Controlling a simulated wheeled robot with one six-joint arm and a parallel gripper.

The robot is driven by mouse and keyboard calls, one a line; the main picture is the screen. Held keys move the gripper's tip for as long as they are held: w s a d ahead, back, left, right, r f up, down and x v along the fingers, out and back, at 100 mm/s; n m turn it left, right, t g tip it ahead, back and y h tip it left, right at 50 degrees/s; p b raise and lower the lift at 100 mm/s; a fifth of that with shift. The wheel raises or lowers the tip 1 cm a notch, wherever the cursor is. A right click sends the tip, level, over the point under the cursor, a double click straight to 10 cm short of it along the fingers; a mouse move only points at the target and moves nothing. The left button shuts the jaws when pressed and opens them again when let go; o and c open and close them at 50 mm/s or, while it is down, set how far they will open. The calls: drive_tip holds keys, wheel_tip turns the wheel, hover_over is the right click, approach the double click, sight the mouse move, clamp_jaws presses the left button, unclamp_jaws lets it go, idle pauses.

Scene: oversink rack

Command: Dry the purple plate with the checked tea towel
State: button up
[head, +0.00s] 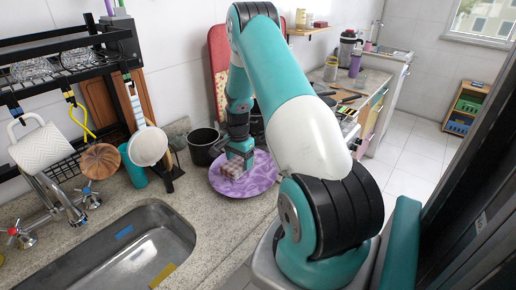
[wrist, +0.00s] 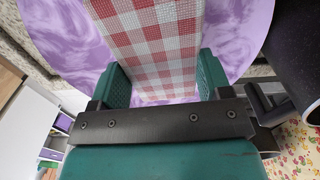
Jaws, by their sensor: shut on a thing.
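The purple plate (head: 258,180) lies on the speckled counter right of the sink, marbled purple and white. In the wrist view the plate (wrist: 232,35) fills the upper part, behind the towel. The red and white checked tea towel (wrist: 150,40) is folded into a block between my fingers. In the head view the towel (head: 232,168) is small and sits over the plate's left part. My gripper (wrist: 163,85) is shut on the towel, just above the plate. I cannot tell whether the towel touches the plate. My gripper also shows in the head view (head: 236,160).
A black pot (head: 205,147) stands close behind the plate, on its left. The steel sink (head: 130,250) is at the front left. Bare counter (head: 215,225) lies in front of the plate.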

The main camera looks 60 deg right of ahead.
wheel_tip(320, 180, up, 3)
drive_tip(key=shift+a+f, duration=0.1)
drive_tip(key=shift+f, duration=0.1)
drive_tip(key=shift+r+p, duration=1.95)
drive_tip(key=shift+r, duration=0.6)
